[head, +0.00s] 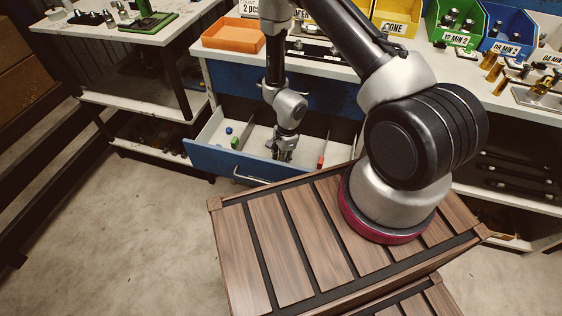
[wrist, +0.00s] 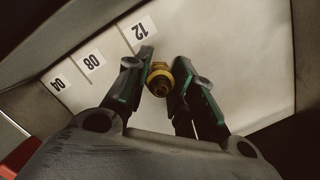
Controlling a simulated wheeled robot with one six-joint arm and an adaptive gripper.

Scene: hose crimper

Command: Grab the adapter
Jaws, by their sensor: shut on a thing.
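The adapter (wrist: 159,80) is a small brass fitting with a round threaded end, seen in the wrist view between the fingertips. My gripper (wrist: 160,75) is shut on it, with the dark, green-edged fingers on either side. In the head view, my gripper (head: 282,152) reaches down into the open blue drawer (head: 215,160) under the bench. The adapter cannot be made out in the head view.
The drawer also holds small blue and green pieces and a red-handled tool (head: 321,158). Dividers and drawer walls stand close around my gripper. An orange tray (head: 233,36) sits on the bench above.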

